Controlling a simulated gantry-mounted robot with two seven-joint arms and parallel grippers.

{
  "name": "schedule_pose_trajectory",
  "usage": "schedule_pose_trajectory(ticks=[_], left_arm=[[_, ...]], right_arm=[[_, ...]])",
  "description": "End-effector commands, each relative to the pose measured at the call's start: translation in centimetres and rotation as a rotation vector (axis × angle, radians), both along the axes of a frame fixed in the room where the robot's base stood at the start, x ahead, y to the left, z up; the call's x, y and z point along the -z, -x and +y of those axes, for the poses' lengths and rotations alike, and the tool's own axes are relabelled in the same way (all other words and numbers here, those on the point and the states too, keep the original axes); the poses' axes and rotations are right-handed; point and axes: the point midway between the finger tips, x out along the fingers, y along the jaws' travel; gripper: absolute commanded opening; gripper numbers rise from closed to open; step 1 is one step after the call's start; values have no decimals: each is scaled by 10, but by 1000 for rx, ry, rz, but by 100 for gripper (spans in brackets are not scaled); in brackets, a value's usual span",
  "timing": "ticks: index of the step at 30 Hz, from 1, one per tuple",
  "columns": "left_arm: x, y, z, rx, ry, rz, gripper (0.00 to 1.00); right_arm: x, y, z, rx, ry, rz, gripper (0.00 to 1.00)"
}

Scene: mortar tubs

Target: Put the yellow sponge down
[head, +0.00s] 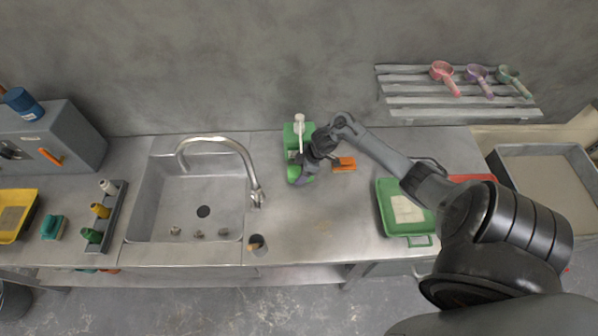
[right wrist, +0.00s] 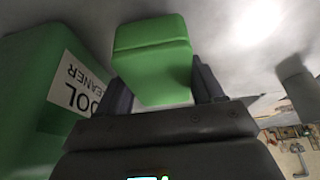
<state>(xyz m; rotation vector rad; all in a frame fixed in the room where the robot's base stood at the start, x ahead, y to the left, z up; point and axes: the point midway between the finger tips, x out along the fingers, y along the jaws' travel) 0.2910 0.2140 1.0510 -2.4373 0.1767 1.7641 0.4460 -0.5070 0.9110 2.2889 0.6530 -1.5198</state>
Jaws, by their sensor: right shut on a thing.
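My right gripper (head: 308,160) is over the counter right of the sink; in the right wrist view it (right wrist: 160,85) is shut on a green block (right wrist: 152,65) with a seam across it. I see no yellow sponge between the fingers. A green container (right wrist: 35,75) labelled as a cleaner stands close on the left of that view. In the head view, green (head: 290,133) shows behind and beside the gripper, partly hidden by it; I cannot tell where container and block divide. An orange item (head: 344,164) lies just right of the gripper. My left gripper is out of view.
The sink (head: 203,195) with its tap (head: 225,143) is to the left. A green tray (head: 384,205) lies to the right, partly behind my arm. A small cup (head: 258,245) stands near the front edge. The counter (head: 320,215) between is clear.

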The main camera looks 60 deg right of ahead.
Motion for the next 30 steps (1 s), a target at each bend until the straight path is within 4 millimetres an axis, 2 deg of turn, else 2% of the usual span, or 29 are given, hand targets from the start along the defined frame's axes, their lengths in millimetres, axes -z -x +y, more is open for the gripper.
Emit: schedule_pose_trajectory(ticks=[1,3,16,17,21,30], left_arm=[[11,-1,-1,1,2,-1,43],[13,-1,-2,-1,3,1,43],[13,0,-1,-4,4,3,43],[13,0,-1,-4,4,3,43],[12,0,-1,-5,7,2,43],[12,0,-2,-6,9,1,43]], right_arm=[[11,1,1,-1,-2,1,38],[12,1,1,0,-2,1,38],[13,1,1,0,-1,2,38],[13,1,1,0,-1,2,70],[13,1,1,0,-1,2,91],[12,1,1,-1,-2,1,92]])
